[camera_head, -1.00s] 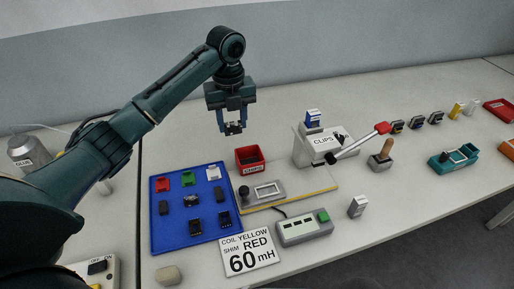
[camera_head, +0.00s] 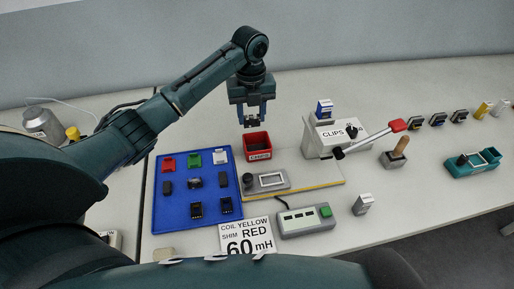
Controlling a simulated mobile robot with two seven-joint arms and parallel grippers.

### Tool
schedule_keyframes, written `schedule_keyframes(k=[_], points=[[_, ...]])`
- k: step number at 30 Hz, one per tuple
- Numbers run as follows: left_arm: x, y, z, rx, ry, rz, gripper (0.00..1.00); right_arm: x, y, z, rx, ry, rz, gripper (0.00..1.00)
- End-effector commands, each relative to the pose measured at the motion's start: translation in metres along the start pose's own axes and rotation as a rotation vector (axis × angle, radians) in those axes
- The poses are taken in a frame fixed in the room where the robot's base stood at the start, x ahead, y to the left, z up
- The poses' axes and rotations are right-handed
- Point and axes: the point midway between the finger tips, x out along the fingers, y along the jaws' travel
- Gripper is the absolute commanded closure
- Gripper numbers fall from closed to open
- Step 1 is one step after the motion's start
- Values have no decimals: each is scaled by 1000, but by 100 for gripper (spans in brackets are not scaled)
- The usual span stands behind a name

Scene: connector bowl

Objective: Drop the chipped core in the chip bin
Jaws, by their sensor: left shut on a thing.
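My left gripper (camera_head: 254,122) points down just above the red chip bin (camera_head: 258,155), which is labelled CHIPS and open at the top. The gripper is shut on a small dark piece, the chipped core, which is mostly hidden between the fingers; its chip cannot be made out. My right gripper is not in view.
A blue tray (camera_head: 180,218) with coloured and dark parts lies left of the bin. A grey fixture (camera_head: 281,184) on a yellow-edged board sits in front. A dark arm link crosses the bottom.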

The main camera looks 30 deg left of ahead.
Motion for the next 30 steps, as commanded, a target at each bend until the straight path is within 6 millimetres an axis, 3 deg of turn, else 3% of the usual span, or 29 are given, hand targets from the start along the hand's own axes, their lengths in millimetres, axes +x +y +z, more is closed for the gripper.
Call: schedule_keyframes(k=[11,12,18,21,30], points=[[5,0,0,0,-1,-1,84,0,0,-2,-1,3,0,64],[5,0,0,0,-1,-1,58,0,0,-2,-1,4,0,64],[5,0,0,0,-1,-1,42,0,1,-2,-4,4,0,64],[5,0,0,0,-1,-1,35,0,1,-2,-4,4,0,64],[0,0,0,0,-2,-1,35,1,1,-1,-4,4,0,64]])
